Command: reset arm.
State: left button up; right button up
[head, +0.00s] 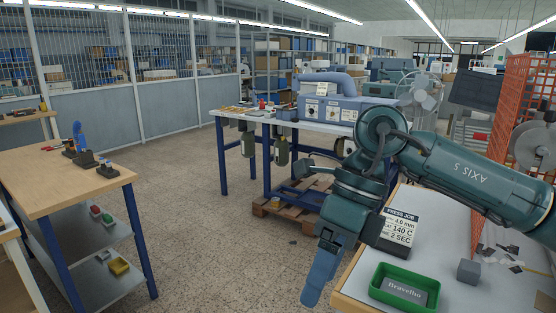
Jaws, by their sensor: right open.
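My teal right arm comes in from the right edge. Its blue right gripper (322,276) hangs pointing down, just left of the right-hand table (446,291). The fingers are seen nearly edge-on, one largely covering the other, with nothing visible held in them. A green tray (375,291) on that table holds a dark grey plate (405,288) lettered "Bravelho". A "PRESS JOB" sign (401,228) stands behind the tray, beside the wrist. My left gripper is out of view.
A grey block (468,271) and scattered scraps (500,256) lie right of the tray. A wooden-topped workbench (55,180) stands at left. A table with a blue machine (330,107) stands behind, above a pallet (284,211).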

jog(key=s+a+r+m+g+y, duration=0.1)
jog(key=s+a+m+g+y, duration=0.45)
jog(key=a+y, duration=0.8)
jog(key=w+d+f+m+t+h, duration=0.25)
jog(key=d+f+m+t, duration=0.2)
jog(key=m+t, duration=0.5)
jog(key=w+d+f+m+t+h, duration=0.1)
jog(key=w+d+f+m+t, duration=0.3)
jog(key=m+t, duration=0.55)
jog(key=w+d+f+m+t+h, duration=0.25)
jog(key=f+m+t, duration=0.4)
jog(key=m, duration=0.55)
jog(key=s+d+f+m+g+h, duration=0.2)
jog(key=s+d+f+m, duration=0.1)
jog(key=f, duration=0.4)
jog(key=s+d+f+m+g+h, duration=0.2)
jog(key=s+d+f+m+h, duration=0.1)
jog(key=f, duration=0.5)
jog(key=s+d+f+m+g+h, duration=0.2)
jog(key=s+d+f+m+h, duration=0.1)
jog(key=s+f, duration=0.4)
jog(key=shift+d+f+p, duration=0.2)
jog(key=shift+d+p, duration=0.25)
jog(key=shift+d, duration=0.3)
